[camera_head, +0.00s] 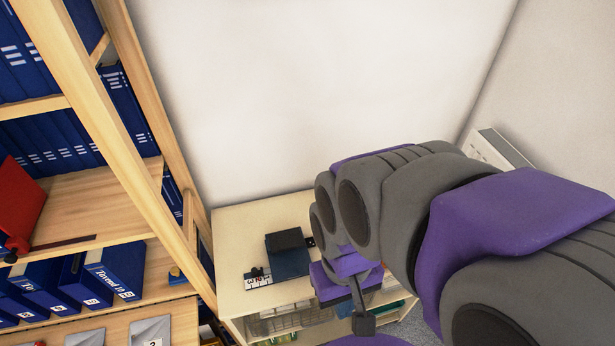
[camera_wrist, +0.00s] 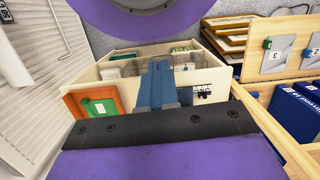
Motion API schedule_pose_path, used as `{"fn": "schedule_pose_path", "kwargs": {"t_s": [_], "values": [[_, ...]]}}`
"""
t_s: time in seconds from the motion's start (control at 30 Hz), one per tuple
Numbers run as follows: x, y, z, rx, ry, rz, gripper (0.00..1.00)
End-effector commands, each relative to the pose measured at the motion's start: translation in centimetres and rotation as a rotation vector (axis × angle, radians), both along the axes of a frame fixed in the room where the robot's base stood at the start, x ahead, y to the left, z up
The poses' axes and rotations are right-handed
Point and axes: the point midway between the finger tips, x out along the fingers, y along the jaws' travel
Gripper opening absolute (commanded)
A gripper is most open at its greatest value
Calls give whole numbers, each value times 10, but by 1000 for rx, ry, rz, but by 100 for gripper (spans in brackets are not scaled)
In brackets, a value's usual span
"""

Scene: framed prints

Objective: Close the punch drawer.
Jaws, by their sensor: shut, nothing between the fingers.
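I cannot pick out the punch drawer for certain. A pale wooden cabinet (camera_head: 232,232) stands against the wall in the head view, with a dark blue box-like object (camera_head: 288,262) on its top. A small piece marked with numbers (camera_head: 257,282) lies beside it. My gripper (camera_head: 363,322) is shut and empty in front of the cabinet, and hides part of its right side. The wrist view shows the cabinet (camera_wrist: 110,74) with open compartments and a blue object (camera_wrist: 160,86) in the middle. My gripper's dark edge (camera_wrist: 160,128) crosses below it.
A wooden shelf unit (camera_head: 80,80) with blue binders (camera_head: 115,270) rises at left. A red object (camera_head: 18,200) sits on one shelf. Grey numbered panels (camera_head: 150,332) show at the bottom left. A white box-like object (camera_head: 497,148) stands at right. The wall behind is bare.

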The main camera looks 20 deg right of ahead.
Motion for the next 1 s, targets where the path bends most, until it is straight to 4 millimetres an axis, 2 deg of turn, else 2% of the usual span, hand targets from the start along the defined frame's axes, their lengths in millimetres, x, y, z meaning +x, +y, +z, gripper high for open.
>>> {"fn": "schedule_pose_path", "kwargs": {"t_s": [0.27, 0.57, 0.77, 1.0], "values": [[80, 8, -3, 74, 14, -163, 0], [175, -2, -28, 161, 42, -419, 0], [233, -26, -59, 207, 70, -628, 0], [291, -74, -112, 239, 112, -913, 0]]}}
